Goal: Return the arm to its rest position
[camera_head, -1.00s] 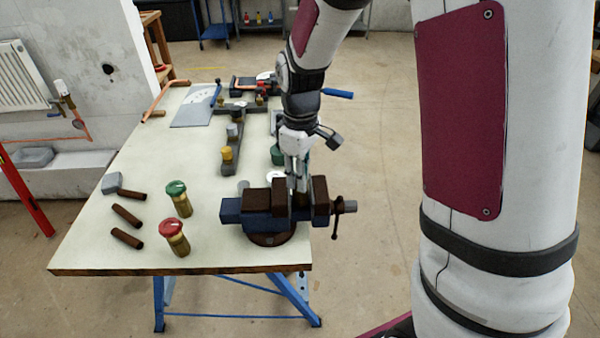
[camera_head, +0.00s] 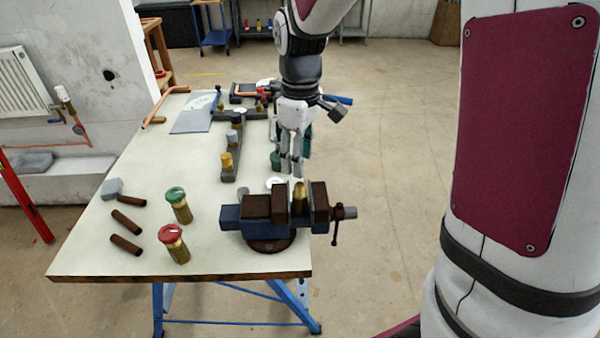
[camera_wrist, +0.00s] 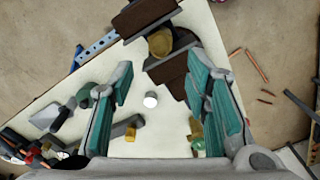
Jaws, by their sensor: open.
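My gripper (camera_head: 291,165) hangs above and behind the vise in the head view, its fingers pointing down. In the wrist view my gripper (camera_wrist: 160,110) shows its two teal-padded fingers spread apart with nothing between them. The blue and brown vise (camera_head: 256,212) stands at the front right corner of the workbench (camera_head: 100,250). A brass piece (camera_head: 299,200) stands upright between the vise jaws, and it also shows in the wrist view (camera_wrist: 160,43). The gripper is apart from it.
Brass valves with a green cap (camera_head: 178,200) and a red cap (camera_head: 172,240) stand left of the vise. Brown tubes (camera_head: 126,222) lie farther left. A grey rack (camera_head: 230,158) with fittings lies behind. The floor to the bench's right is clear.

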